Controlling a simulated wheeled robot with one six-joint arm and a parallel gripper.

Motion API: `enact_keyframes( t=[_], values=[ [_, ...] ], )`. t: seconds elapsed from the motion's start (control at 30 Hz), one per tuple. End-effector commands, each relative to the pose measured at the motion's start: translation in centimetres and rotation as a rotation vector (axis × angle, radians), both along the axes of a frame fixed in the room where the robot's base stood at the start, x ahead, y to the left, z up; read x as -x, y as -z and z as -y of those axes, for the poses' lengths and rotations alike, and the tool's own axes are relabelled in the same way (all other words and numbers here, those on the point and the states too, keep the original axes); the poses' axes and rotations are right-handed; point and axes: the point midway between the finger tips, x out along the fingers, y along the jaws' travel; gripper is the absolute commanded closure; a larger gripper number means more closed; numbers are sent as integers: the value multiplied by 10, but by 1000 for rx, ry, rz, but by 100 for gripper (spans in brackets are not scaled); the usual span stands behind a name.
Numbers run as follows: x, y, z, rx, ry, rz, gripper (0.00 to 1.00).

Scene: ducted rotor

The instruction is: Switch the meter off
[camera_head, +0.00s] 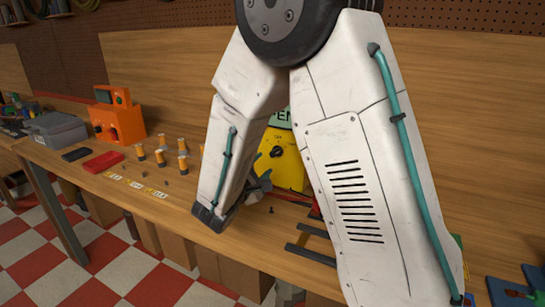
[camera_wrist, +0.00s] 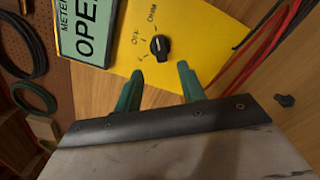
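The yellow meter (camera_wrist: 195,30) shows in the wrist view, with a black rotary knob (camera_wrist: 160,47) on its face. The labels OFF and OHM stand near the knob; I cannot tell for sure which one its light mark points to. The green display (camera_wrist: 88,30) reads OPEN. My gripper (camera_wrist: 159,83) is open, its two green fingers apart and empty, just below the knob in the picture and not seen touching it. In the head view the meter (camera_head: 290,172) is partly hidden behind my arm, with its knob (camera_head: 277,152) visible.
Red and black leads (camera_wrist: 262,45) run beside the meter. On the wooden bench stand an orange device (camera_head: 118,124), a grey box (camera_head: 58,130), a red flat item (camera_head: 103,162) and several orange-capped cylinders (camera_head: 160,158). A small dark part (camera_wrist: 285,100) lies on the bench.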

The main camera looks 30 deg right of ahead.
Motion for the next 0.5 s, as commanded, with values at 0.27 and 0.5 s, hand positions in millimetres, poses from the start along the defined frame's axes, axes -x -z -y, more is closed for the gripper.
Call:
enact_keyframes(
  t=[0.27, 0.5],
  values=[
    [-23, 0, 39, 0, 7, 1, 60],
    [-37, 0, 59, 0, 5, 0, 60]
  ],
)
